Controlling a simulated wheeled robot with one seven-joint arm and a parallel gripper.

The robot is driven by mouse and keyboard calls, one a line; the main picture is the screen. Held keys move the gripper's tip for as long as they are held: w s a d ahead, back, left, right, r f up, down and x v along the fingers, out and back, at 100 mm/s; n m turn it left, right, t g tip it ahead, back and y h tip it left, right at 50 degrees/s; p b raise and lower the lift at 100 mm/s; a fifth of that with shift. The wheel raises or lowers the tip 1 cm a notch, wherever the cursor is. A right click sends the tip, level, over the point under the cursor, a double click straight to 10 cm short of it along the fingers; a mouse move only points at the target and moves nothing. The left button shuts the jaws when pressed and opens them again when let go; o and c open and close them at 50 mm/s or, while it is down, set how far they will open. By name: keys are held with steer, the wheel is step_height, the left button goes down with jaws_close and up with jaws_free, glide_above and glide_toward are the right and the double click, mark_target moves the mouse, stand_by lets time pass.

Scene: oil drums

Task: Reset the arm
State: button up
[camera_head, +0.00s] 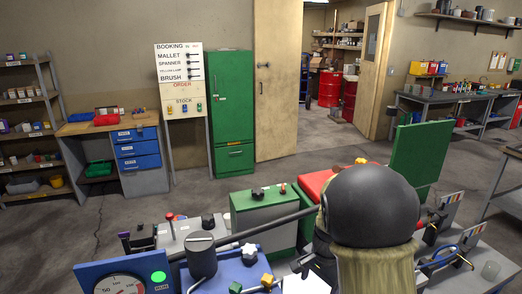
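No gripper that I can make out is in this view, so I cannot tell its state or what it holds. A large dark dome on an olive, rough-looking base (372,215) stands close at the lower right. I cannot tell whether it is part of my arm. It hides part of what lies behind it. Red oil drums (329,88) stand in the back room beyond the doorway.
Close in front are a blue panel with a gauge (125,282), a green box (270,212) and a green upright panel (419,157). A tall green cabinet (232,100) and a wooden door (278,80) stand behind. Grey floor (185,200) is clear between.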

steer(key=s+r+n+t, duration=0.2)
steer(key=s+r+n, duration=0.1)
steer(key=s+n, duration=0.7)
steer(key=s, duration=0.4)
steer(key=shift+a, duration=0.25)
